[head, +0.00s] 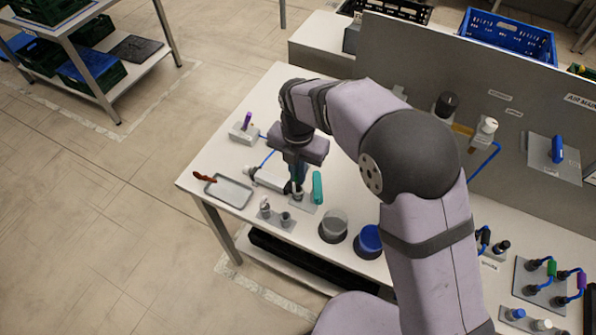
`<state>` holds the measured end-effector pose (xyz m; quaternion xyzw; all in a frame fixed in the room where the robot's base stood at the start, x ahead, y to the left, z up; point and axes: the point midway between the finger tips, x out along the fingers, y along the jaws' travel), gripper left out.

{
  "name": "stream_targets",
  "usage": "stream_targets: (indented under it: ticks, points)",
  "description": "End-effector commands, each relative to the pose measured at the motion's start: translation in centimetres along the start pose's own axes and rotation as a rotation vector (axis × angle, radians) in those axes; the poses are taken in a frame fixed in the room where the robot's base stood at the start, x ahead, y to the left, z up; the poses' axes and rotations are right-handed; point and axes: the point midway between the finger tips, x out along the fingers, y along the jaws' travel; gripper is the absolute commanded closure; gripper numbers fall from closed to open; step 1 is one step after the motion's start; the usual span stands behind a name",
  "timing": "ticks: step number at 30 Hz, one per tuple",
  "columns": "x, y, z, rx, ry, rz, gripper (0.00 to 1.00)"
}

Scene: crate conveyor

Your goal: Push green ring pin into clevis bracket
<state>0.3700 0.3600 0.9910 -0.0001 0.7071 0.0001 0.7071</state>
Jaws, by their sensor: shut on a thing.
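My gripper (296,184) points down over the workbench. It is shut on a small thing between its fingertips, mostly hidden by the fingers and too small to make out. I cannot make out a green ring on it. Directly below the fingertips is a small grey plate (304,207) with a light upright fitting, which may be the clevis bracket. The fingers partly cover this fitting, so I cannot tell whether the held thing touches or enters it. A teal-green upright piece (317,187) stands just right of the fingers.
A shallow grey tray (229,191), with a brown-handled tool (203,177) at its edge, lies left. A white cylinder (268,181) lies close left of the gripper. Small fittings (265,207) and round grey (334,224) and blue (369,240) containers stand nearer the front. A panel (480,85) closes the back.

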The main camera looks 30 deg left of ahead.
Motion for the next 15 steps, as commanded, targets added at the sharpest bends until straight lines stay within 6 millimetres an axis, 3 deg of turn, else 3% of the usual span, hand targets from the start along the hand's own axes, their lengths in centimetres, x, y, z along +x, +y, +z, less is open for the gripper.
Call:
stream_targets:
  ticks: [15]
  points:
    - [0.45, -0.02, -0.02, 0.000, 0.000, -0.001, 1.00]
